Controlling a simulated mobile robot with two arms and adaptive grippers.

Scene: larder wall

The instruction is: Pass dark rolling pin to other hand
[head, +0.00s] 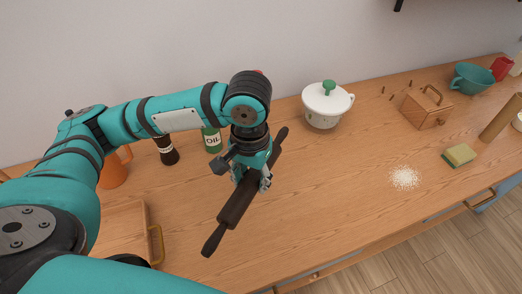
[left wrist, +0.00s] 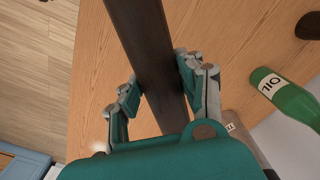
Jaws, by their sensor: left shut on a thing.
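The dark rolling pin (head: 236,205) is long and dark brown, with a handle at each end. In the head view it lies slantwise, from lower left to upper right, over the wooden counter. My left gripper (head: 251,180) is shut on the middle of its barrel from above. In the left wrist view the pin (left wrist: 147,45) runs between the two fingers of my left gripper (left wrist: 158,88), which touch its sides. I cannot tell for sure how far the pin is above the counter. My right gripper is not in either view.
Behind the pin stand a green oil bottle (head: 212,140), a dark bottle (head: 166,150) and a white lidded pot (head: 326,106). To the right are spilled white grains (head: 405,178), a sponge (head: 459,155) and a wooden box (head: 424,110). The counter's front middle is clear.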

